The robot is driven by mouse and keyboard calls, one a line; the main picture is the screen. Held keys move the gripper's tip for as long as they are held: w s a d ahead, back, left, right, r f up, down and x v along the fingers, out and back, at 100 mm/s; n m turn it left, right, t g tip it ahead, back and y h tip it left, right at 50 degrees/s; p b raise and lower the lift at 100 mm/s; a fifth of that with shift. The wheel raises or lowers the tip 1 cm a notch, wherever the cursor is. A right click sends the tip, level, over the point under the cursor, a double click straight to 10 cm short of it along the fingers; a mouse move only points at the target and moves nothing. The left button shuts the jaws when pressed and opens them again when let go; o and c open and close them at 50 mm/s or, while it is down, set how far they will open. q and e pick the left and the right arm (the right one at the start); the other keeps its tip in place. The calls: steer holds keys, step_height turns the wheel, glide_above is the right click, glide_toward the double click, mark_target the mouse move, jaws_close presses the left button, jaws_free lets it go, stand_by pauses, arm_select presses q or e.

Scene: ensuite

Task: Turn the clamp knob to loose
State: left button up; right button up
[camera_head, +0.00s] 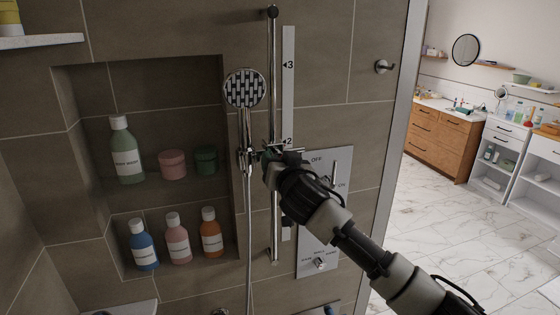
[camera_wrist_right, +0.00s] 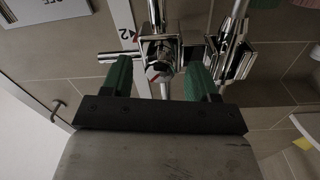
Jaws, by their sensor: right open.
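The clamp (camera_head: 297,149) sits on the chrome slide rail (camera_head: 275,90) near mark 2 of the scale strip (camera_head: 288,100). The clamp knob (camera_wrist_right: 160,72), chrome with a small red mark, shows in the right wrist view between my green fingers. My right gripper (camera_head: 270,155) is at the clamp and hides most of it in the head view. In the wrist view my right gripper (camera_wrist_right: 160,78) is open, one finger on each side of the knob. I cannot tell whether the fingers touch it. My left gripper is not in view.
The hand shower (camera_head: 245,90) hangs left of the rail, its hose running down. A control panel (camera_head: 313,262) marked OFF and ON is right of the rail. A wall niche (camera_head: 85,110) with several bottles and jars is at left. A hook (camera_head: 383,66) is at upper right.

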steer(key=c, duration=0.9)
steer(key=shift+c, duration=0.2)
steer(key=shift+n, duration=0.3)
steer(key=n, duration=1.7)
steer(key=shift+d+n+y, duration=0.1)
steer(key=shift+n+y, duration=0.2)
steer(key=shift+n, duration=0.1)
steer(key=o, duration=0.9)
